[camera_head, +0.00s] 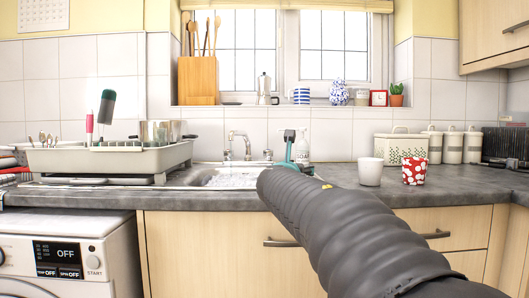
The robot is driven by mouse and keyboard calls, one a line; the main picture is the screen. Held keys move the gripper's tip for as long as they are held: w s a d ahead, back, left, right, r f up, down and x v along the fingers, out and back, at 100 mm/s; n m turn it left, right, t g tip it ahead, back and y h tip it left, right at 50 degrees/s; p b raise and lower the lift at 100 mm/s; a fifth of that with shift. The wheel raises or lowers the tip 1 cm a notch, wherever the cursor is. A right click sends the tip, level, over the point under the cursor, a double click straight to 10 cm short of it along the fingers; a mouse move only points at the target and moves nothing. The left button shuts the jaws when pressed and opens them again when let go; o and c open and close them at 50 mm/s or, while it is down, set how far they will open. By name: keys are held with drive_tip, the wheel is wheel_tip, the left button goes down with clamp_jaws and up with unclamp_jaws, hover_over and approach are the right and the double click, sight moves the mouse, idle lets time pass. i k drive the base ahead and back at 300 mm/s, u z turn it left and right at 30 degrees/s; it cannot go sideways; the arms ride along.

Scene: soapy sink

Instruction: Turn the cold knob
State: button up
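The sink (185,180) is set in the grey counter, with white suds in it. A chrome tap (240,145) stands at its back edge. One small knob (227,155) is at the left of the tap's base and another (268,154) is at its right. No hot or cold marking is readable. My arm, in a dark ribbed sleeve, reaches from the lower right toward the sink's right side. A small teal and black part shows beyond the sleeve's end, right of the right knob. My gripper's fingers cannot be made out there, and no contact with a knob shows.
A soap bottle (303,150) stands behind the arm's end. A white cup (370,172) and a red patterned cup (414,171) stand to the right. A dish rack (110,160) is at the left. Canisters (452,146) line the back right.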

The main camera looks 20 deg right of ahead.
sight(268, 154)
drive_tip(key=i, duration=1.1)
